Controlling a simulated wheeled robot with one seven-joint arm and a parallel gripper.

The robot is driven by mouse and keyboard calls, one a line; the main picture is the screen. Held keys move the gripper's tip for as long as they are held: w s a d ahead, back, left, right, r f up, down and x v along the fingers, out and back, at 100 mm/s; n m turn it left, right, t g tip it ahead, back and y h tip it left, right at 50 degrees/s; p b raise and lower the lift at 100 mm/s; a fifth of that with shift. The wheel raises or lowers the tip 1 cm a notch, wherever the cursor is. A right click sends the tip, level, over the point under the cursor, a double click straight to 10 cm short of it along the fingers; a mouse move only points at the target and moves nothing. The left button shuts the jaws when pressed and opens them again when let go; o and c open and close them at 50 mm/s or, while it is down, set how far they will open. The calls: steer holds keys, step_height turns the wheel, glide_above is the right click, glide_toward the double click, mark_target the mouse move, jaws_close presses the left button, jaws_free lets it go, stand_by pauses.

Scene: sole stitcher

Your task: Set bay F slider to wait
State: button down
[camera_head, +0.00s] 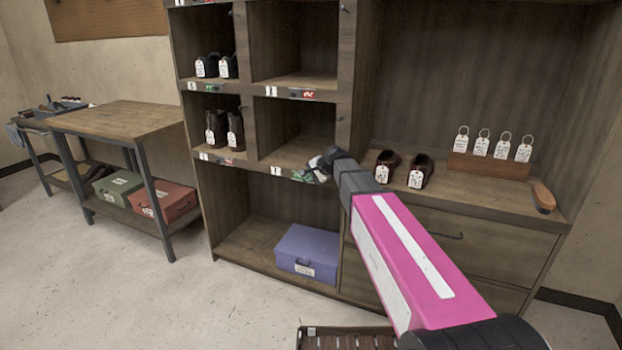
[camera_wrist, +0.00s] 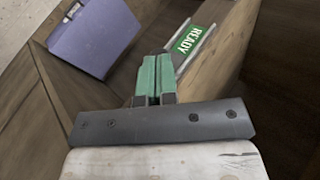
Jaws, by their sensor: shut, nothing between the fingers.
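The bay slider strip shows in the wrist view as a green plate reading READY (camera_wrist: 188,40) in a metal track on a wooden shelf edge. My gripper (camera_wrist: 157,60) is shut and empty, its green fingertips just beside the near end of that track; I cannot tell whether they touch it. In the head view my gripper (camera_head: 308,172) is at the front edge of the lower middle cubby, covering most of the slider there. A small letter tag (camera_head: 277,170) sits left of it on the same edge, too small to read surely.
A purple box (camera_head: 307,253) lies in the open space below; it also shows in the wrist view (camera_wrist: 95,38). Shoes with tags (camera_head: 387,167) stand on the counter at right. Other slider strips (camera_head: 302,93) are on higher shelf edges. A workbench (camera_head: 115,117) stands at left.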

steer(key=a, duration=0.1)
steer(key=w+a, duration=0.1)
steer(key=a, duration=0.1)
steer(key=w+a, duration=0.1)
steer(key=a, duration=0.1)
steer(key=v, duration=1.4)
steer(key=shift+d, duration=0.15)
steer(key=s+d+f+n+g+h, duration=0.3)
steer(key=s+d+f, duration=0.6)
steer(key=s+f, duration=0.3)
steer(key=s+d+f+n+g+h, duration=0.2)
steer(key=s+d+f+n+h, duration=0.2)
steer(key=s+d+f, duration=0.6)
step_height(320, 180, down, 6)
steer(key=s, duration=0.3)
steer(key=shift+f+n+g, duration=0.2)
steer(key=shift+n+g, duration=0.2)
